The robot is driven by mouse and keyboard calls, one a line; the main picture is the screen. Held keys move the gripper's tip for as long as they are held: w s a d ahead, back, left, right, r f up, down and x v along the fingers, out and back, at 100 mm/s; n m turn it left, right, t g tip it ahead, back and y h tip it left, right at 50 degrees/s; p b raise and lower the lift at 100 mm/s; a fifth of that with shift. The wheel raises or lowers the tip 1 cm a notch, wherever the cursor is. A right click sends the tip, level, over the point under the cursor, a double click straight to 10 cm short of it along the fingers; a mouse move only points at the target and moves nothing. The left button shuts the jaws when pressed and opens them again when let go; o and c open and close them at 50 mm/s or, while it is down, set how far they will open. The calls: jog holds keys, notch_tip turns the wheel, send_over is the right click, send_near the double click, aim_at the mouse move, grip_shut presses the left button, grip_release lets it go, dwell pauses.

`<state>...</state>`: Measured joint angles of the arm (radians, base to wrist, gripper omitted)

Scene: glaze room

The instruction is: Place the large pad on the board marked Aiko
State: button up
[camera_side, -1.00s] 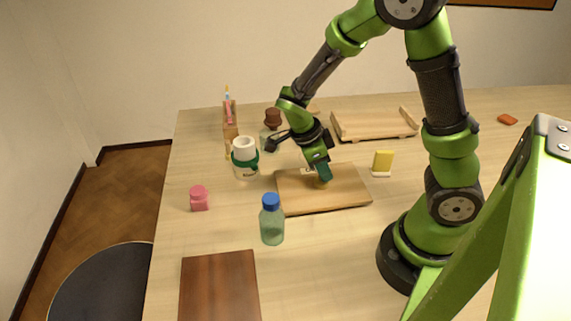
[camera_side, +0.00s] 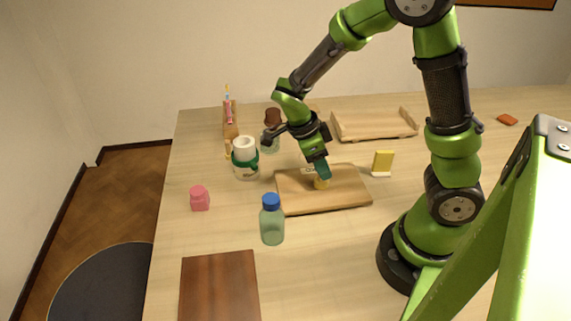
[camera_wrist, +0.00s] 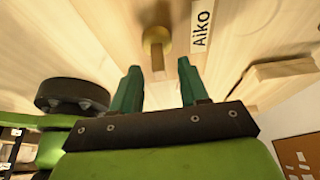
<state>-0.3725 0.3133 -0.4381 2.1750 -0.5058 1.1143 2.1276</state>
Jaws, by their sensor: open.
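The light wooden board (camera_side: 345,195) lies mid-table in the side view. The wrist view shows its label reading Aiko (camera_wrist: 202,26). A round yellow pad (camera_side: 321,185) with a short wooden handle stands on this board, near its middle. In the wrist view the pad (camera_wrist: 150,35) shows ahead of my fingers, with its handle pointing toward me. My gripper (camera_side: 320,172) is just above the pad, pointing down. In the wrist view the two green fingers (camera_wrist: 159,75) are apart, with the handle end between them or just beyond; I cannot tell if they touch it.
A blue-capped bottle (camera_side: 272,222) stands in front of the board, and a white jar with a green band (camera_side: 245,160) to its left. A yellow block on a white base (camera_side: 382,163) is to the right. A wooden tray (camera_side: 375,126) lies behind. A dark board (camera_side: 220,288) lies at front left.

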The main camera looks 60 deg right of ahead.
jog(key=v, duration=1)
jog(key=s+a+r+n+t+y, duration=0.2)
jog(key=s+a+r+n+t, duration=0.1)
jog(key=n, duration=0.8)
jog(key=s+a+r+n+t+y, duration=0.3)
jog(key=r+n+t, duration=0.2)
jog(key=n, duration=0.7)
jog(key=shift+s+a+r+t, duration=0.3)
jog(key=shift+s+t, duration=0.1)
jog(key=shift+t, duration=0.8)
